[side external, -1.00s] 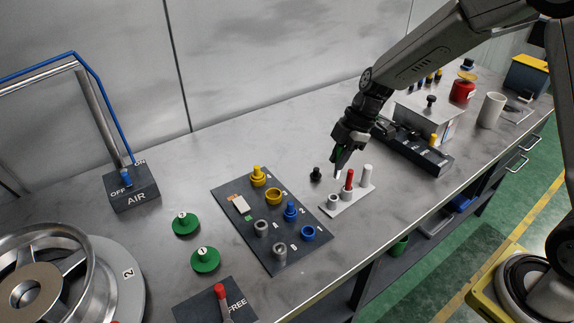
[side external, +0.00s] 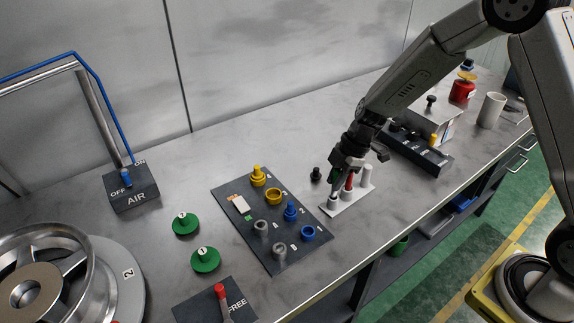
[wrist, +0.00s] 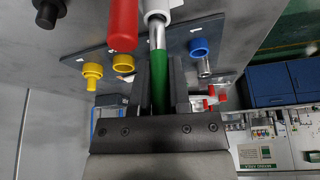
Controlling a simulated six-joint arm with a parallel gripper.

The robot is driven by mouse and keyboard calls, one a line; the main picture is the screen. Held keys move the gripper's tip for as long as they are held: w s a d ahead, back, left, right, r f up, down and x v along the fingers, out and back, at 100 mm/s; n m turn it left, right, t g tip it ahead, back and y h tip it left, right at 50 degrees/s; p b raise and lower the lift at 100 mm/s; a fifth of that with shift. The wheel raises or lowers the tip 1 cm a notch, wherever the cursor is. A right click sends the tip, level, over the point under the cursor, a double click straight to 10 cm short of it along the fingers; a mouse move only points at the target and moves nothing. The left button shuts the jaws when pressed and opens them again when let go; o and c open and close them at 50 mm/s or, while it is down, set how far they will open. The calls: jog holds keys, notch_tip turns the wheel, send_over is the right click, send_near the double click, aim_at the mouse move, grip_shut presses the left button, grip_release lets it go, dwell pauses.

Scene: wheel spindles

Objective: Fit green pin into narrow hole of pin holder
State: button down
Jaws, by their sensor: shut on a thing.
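My gripper (side external: 337,180) is shut on the green pin (wrist: 158,88), which has a green body and a silver shaft. In the wrist view the shaft points away from the jaws and meets the mouth of a short hollow post (wrist: 157,12) of the pin holder. I cannot tell whether the tip is inside the hole or just at its rim. The white pin holder (side external: 341,209) stands below my gripper in the side view. A red pin (wrist: 123,25) stands in it beside the hollow post, and a white post (side external: 367,174) is at its far end.
A dark board (side external: 275,262) with yellow, blue and grey parts lies left of the holder. A black knob (side external: 316,174) stands close behind my gripper. A dark rack (side external: 428,156) and grey box are to the right. The bench front edge is near.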

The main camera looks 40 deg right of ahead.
aim_at(335, 197)
jog(key=shift+f, duration=1.7)
jog(key=shift+f, duration=0.45)
jog(key=c, duration=0.6)
grip_release()
jog(key=shift+s, duration=0.1)
jog(key=shift+f, duration=0.1)
jog(key=shift+s, duration=0.1)
jog(key=shift+r, duration=0.45)
jog(key=v, duration=1.2)
jog(key=shift+a+r, duration=0.1)
jog(key=shift+r, duration=0.05)
